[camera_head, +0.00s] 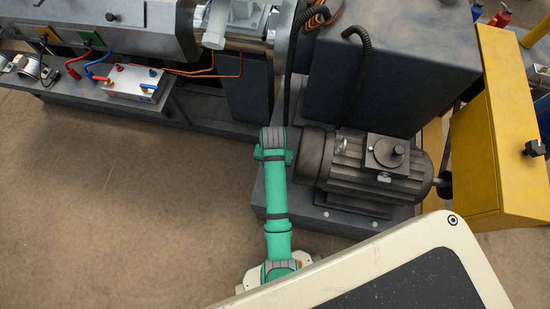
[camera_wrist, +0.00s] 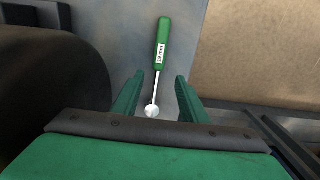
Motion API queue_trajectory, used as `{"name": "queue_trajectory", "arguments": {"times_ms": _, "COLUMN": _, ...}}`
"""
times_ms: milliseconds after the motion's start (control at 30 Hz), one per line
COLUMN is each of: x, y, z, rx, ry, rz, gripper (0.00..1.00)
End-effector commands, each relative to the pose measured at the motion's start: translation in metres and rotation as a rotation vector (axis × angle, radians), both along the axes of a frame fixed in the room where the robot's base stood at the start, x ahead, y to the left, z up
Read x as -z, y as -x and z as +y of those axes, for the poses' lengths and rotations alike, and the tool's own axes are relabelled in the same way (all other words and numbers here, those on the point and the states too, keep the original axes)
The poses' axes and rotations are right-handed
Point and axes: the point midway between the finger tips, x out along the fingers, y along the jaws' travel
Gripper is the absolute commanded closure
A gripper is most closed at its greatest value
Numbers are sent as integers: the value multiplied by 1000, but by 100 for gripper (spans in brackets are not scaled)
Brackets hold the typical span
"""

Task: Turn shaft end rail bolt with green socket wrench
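The green socket wrench (camera_wrist: 162,44) lies on a grey surface in the wrist view. It has a green handle with a white label and a thin metal shank ending in a round socket near my gripper. My gripper (camera_wrist: 160,76) is open, with its two green fingers apart on either side of the shank and no contact visible. In the head view my green arm reaches up beside the motor; the fingers and wrench are hidden there. I cannot identify the shaft end rail bolt in either view.
A dark finned motor (camera_head: 365,168) stands on a grey base just right of my arm. A yellow panel (camera_head: 492,130) is farther right. A workbench with a silver box (camera_head: 132,84) is at upper left. The brown floor (camera_head: 110,200) is clear at left.

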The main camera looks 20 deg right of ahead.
Motion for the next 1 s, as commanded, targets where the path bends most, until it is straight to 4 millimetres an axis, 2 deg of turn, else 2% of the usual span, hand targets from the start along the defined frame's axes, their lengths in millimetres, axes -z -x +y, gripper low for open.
{"name": "queue_trajectory", "arguments": {"times_ms": 233, "x": 17, "y": 3, "z": 0, "rx": 2, "ry": 0, "rz": 2, "gripper": 60}}
{"name": "queue_trajectory", "arguments": {"times_ms": 500, "x": 53, "y": 9, "z": -2, "rx": 5, "ry": -1, "rz": 2, "gripper": 60}}
{"name": "queue_trajectory", "arguments": {"times_ms": 633, "x": 60, "y": 8, "z": -3, "rx": 6, "ry": 0, "rz": 0, "gripper": 60}}
{"name": "queue_trajectory", "arguments": {"times_ms": 833, "x": 61, "y": 8, "z": -3, "rx": 6, "ry": 1, "rz": -1, "gripper": 60}}
{"name": "queue_trajectory", "arguments": {"times_ms": 867, "x": 61, "y": 8, "z": -3, "rx": 6, "ry": 1, "rz": -1, "gripper": 63}}
{"name": "queue_trajectory", "arguments": {"times_ms": 1000, "x": 61, "y": 8, "z": -2, "rx": 5, "ry": 1, "rz": -1, "gripper": 96}}
